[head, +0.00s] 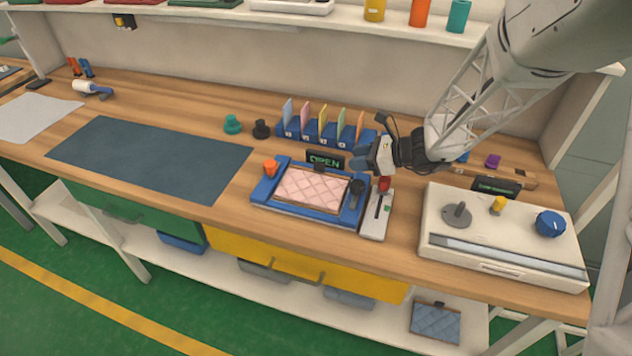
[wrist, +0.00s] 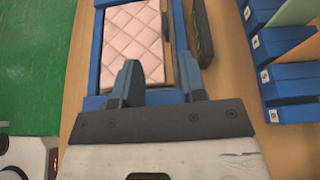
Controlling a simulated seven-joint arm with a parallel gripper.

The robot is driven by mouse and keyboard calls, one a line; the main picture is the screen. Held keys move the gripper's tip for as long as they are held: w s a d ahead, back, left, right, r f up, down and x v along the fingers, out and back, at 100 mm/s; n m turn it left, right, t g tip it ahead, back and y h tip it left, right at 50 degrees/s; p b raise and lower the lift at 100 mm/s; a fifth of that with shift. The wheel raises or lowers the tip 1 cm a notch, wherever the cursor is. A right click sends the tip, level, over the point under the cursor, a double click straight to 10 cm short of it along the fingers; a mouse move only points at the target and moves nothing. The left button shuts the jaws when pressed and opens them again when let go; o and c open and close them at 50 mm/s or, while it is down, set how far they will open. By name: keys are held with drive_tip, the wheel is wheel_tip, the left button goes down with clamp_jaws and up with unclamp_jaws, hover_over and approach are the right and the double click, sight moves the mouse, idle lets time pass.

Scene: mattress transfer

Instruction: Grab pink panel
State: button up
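The pink quilted panel (head: 312,188) lies flat in a blue frame (head: 262,191) on the wooden bench. A dark clip-like piece is at its back edge in the head view. The panel also shows at the top of the wrist view (wrist: 132,40), beyond my fingers. My gripper (head: 372,157) is above the bench by the frame's back right corner. In the wrist view my gripper (wrist: 158,80) is open, with two blue fingers apart and nothing between them. The fingers cover part of the frame's near end.
An orange knob (head: 270,167) and a black knob (head: 357,187) stand on the frame. A grey switch box (head: 375,218) with a red knob is at its right. Behind are an OPEN sign (head: 325,161) and a blue rack (head: 320,134) of coloured cards. A dark mat (head: 150,157) lies left.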

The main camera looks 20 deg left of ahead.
sight(317, 162)
drive_tip(key=shift+w+a+f, duration=0.25)
drive_tip(key=shift+w+f, duration=0.05)
drive_tip(key=shift+f, duration=0.05)
drive_tip(key=shift+a, duration=0.1)
drive_tip(key=shift+x, duration=2.9)
drive_tip(key=shift+x, duration=2.95)
clamp_jaws()
